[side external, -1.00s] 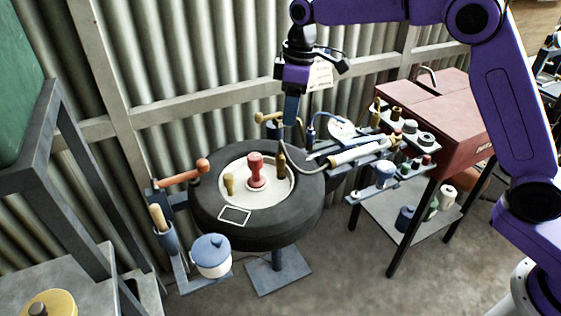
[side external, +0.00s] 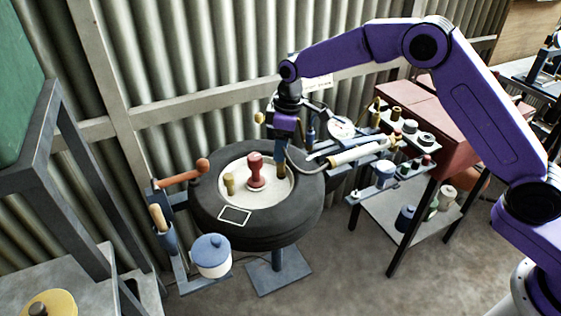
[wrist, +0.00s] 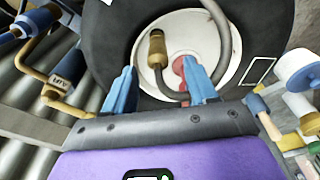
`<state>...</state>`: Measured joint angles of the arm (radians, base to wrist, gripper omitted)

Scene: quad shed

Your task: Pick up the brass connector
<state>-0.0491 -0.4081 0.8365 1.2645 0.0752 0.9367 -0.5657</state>
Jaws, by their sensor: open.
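The brass connector (side external: 282,173) stands at the right of the white disc in the tyre's centre, on the end of a grey hose. In the wrist view the connector (wrist: 156,48) shows beyond my fingers, between their lines, with the hose curving between the fingertips. My gripper (side external: 279,158) points down just above the connector, its blue fingers covering its upper part in the side view. The gripper (wrist: 161,75) is open, with the connector not clasped.
A red stamp-shaped piece (side external: 256,172) and a small brass piece (side external: 229,184) stand on the white disc (side external: 243,199), close to the left of my gripper. The black tyre (side external: 270,224) surrounds it. A tool rack (side external: 340,172) with several items lies to the right.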

